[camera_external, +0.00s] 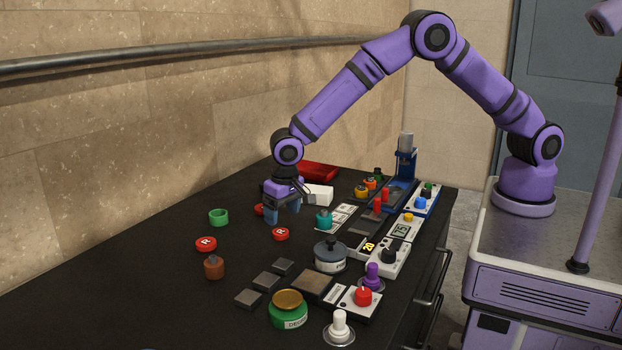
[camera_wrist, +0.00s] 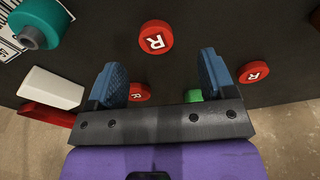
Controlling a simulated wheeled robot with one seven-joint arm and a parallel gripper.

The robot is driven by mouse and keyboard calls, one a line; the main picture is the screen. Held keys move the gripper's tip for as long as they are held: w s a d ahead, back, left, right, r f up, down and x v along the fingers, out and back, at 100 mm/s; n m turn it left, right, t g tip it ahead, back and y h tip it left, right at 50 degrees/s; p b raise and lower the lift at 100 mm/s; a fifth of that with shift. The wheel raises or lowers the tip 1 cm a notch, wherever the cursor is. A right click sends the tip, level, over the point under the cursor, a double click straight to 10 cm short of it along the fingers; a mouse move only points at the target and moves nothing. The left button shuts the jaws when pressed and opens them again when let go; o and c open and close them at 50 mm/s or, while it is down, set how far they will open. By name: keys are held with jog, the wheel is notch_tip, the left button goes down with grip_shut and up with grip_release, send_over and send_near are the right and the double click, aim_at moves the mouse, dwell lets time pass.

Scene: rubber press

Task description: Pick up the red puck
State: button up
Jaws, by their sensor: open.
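Several flat red pucks with a white R lie on the black bench. One puck (camera_external: 281,234) lies just in front of my gripper (camera_external: 284,214); another puck (camera_external: 206,244) lies further left. In the wrist view, one puck (camera_wrist: 155,37) shows ahead of the gap between the blue fingers of my gripper (camera_wrist: 163,70). My gripper is open, empty and above the bench.
A red tray (camera_external: 318,171) is behind. Devices crowd the right side; the bench's left is clear.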

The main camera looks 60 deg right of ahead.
aim_at(281, 231)
jog(key=shift+w+d+f, duration=0.15)
jog(key=shift+w+f, duration=0.05)
jog(key=shift+f, duration=0.8)
jog(key=shift+w+d+f, duration=0.15)
jog(key=shift+w+f, duration=0.1)
jog(key=shift+f, duration=0.75)
jog(key=shift+w+d+f, duration=0.15)
jog(key=shift+w+f, duration=0.05)
jog(key=shift+f, duration=0.8)
jog(key=shift+c, duration=0.2)
jog(key=c, duration=1)
